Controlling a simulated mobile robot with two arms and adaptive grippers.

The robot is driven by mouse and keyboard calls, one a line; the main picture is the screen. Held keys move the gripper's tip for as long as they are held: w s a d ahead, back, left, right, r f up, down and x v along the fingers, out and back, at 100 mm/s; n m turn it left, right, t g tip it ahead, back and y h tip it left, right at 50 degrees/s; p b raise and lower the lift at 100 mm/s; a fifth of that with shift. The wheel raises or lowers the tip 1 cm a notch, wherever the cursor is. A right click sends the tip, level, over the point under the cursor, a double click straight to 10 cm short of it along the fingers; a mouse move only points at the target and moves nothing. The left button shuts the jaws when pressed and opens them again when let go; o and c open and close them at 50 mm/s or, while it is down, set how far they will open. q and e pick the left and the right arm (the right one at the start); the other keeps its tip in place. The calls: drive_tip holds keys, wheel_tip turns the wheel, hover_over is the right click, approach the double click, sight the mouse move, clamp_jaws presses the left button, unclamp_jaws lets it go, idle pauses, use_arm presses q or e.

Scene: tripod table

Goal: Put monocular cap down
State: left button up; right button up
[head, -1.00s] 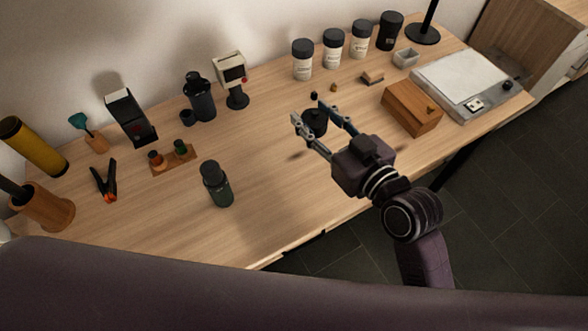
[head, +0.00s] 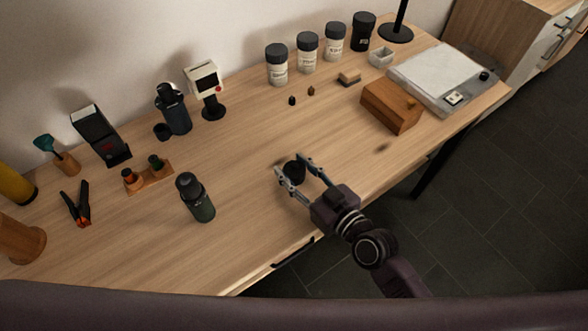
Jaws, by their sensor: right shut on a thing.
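The monocular cap (head: 294,171) appears as a small, round black piece between the fingers of my right gripper (head: 290,171). The gripper is shut on it over the front part of the table, and I cannot tell whether the cap touches the wood. The fingers hide part of its sides. A dark green cylinder with a black top (head: 195,198), perhaps the monocular, stands upright on the table to the left of the gripper, apart from it. My left gripper is out of view.
The wooden table (head: 250,220) is bare around the gripper. A wooden box (head: 391,106) and a grey scale-like device (head: 440,78) lie to the right. Several jars, including one white jar (head: 277,66), line the back. A wooden stand (head: 149,178) and a clamp (head: 76,205) are left.

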drive_tip(key=o, duration=0.4)
drive_tip(key=shift+f, duration=0.15)
drive_tip(key=shift+c, duration=0.2)
drive_tip(key=o, duration=0.4)
drive_tip(key=shift+o, duration=0.2)
drive_tip(key=shift+r, duration=0.3)
drive_tip(key=v, duration=0.5)
drive_tip(key=b+v, duration=0.1)
drive_tip(key=v, duration=0.4)
drive_tip(key=shift+s+d+f, duration=0.15)
drive_tip(key=shift+s+d, duration=0.05)
drive_tip(key=shift+s, duration=0.15)
drive_tip(key=shift+s+d+r, duration=0.25)
drive_tip(key=shift+s+d, duration=0.15)
drive_tip(key=shift+s, duration=0.05)
